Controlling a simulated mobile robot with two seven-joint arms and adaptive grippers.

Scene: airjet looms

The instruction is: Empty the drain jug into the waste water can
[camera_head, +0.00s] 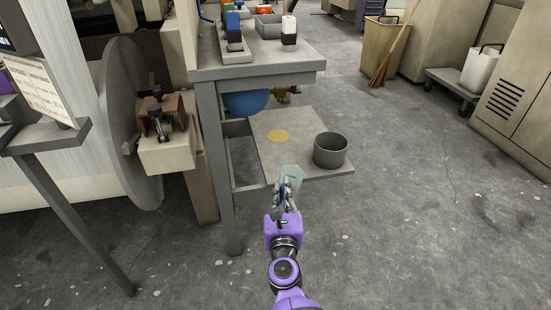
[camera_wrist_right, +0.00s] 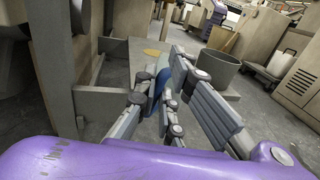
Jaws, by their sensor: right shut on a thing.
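My right gripper (camera_head: 287,197) is shut on a small pale, see-through vessel with a blue part, which I take to be the drain jug (camera_head: 293,173). In the right wrist view the blue part (camera_wrist_right: 157,88) shows between the fingers (camera_wrist_right: 168,105), which hide most of it. The jug is just in front of the low shelf, and I cannot tell how far it tilts or what is in it. A dark grey, open-topped round can (camera_head: 330,151), likely the waste water can, stands on the shelf to the right of the jug. It also shows in the right wrist view (camera_wrist_right: 217,68). My left gripper is not in view.
The low shelf (camera_head: 300,172) has a yellow disc (camera_head: 278,136) on it. Above its back stands a bench (camera_head: 262,69) with small items, and a blue round vessel (camera_head: 245,102) hangs below. A loom is at the left.

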